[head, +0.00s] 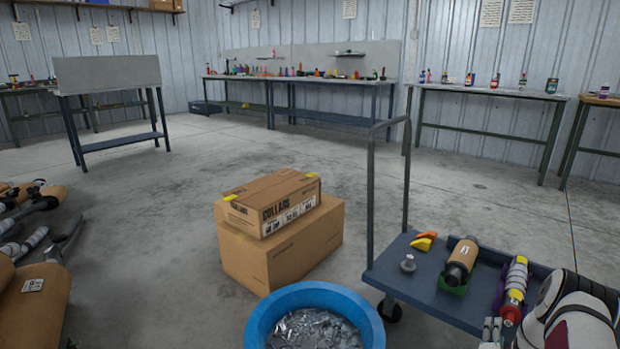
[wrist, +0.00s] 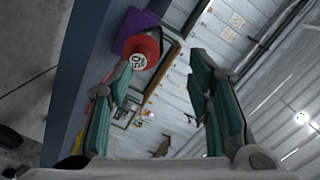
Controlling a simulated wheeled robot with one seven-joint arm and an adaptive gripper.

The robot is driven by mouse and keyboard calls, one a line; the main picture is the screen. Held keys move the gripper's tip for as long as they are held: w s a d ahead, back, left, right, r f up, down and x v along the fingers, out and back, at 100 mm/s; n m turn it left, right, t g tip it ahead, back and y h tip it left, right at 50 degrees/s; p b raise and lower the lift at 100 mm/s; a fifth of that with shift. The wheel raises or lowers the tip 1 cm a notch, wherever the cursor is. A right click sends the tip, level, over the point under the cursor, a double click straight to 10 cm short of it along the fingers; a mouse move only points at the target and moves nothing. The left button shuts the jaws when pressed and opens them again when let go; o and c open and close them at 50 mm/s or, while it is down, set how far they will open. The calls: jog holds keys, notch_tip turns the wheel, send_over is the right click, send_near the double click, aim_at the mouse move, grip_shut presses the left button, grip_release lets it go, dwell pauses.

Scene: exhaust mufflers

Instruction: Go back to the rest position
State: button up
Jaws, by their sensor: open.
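My gripper (wrist: 160,78) is open and empty in the wrist view, its two green-padded fingers spread apart. In the head view my gripper (head: 492,330) shows only partly, low at the right beside my white arm, over the near part of the blue-grey cart (head: 425,287). A red-ended cylinder (head: 515,292) with yellow and pale parts lies in a purple holder on the cart. Its red round end (wrist: 139,52) shows beyond the left finger in the wrist view. I cannot tell the exact gap between them.
A tan and black cylinder (head: 461,262) in a green holder, a grey knob (head: 408,263) and an orange-yellow piece (head: 424,241) are on the cart. A blue tub (head: 262,310) of metal scraps and stacked boxes (head: 275,245) stand left. Mufflers (head: 35,300) lie far left.

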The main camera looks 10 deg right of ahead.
jog(key=w+a+r+n+y, duration=0.3)
jog(key=w+r, duration=0.3)
jog(key=r, duration=0.1)
jog(key=w+a+r+n+y, duration=0.2)
jog(key=w+a+r+n, duration=0.1)
jog(key=w+r, duration=0.4)
jog(key=s+a+r+n+g+y, duration=0.3)
jog(key=a+r+n+y, duration=0.15)
jog(key=a+r, duration=1.15)
jog(key=s+a+r+n+g+y, duration=0.1)
jog(key=s+a+r+n+g, duration=0.15)
jog(key=s+a+r, duration=0.4)
jog(key=s+a+r+n+g+y, duration=0.1)
jog(key=s+a+r+n+g, duration=0.2)
jog(key=s+a, duration=0.65)
jog(key=s+a+r+n+g, duration=0.1)
jog(key=s+a+n, duration=0.1)
jog(key=s, duration=0.8)
jog(key=s+a+r+n+g+y+p, duration=0.1)
jog(key=s+a, duration=0.2)
jog(key=s, duration=0.7)
jog(key=s+a+r+n+g, duration=0.1)
jog(key=s+a+r+n, duration=0.1)
jog(key=s, duration=0.8)
notch_tip(320, 180, up, 39)
jog(key=t+p, duration=0.3)
jog(key=p, duration=3.5)
jog(key=shift+w+r+t, duration=0.15)
jog(key=shift+r+t, duration=0.05)
jog(key=shift+t, duration=0.15)
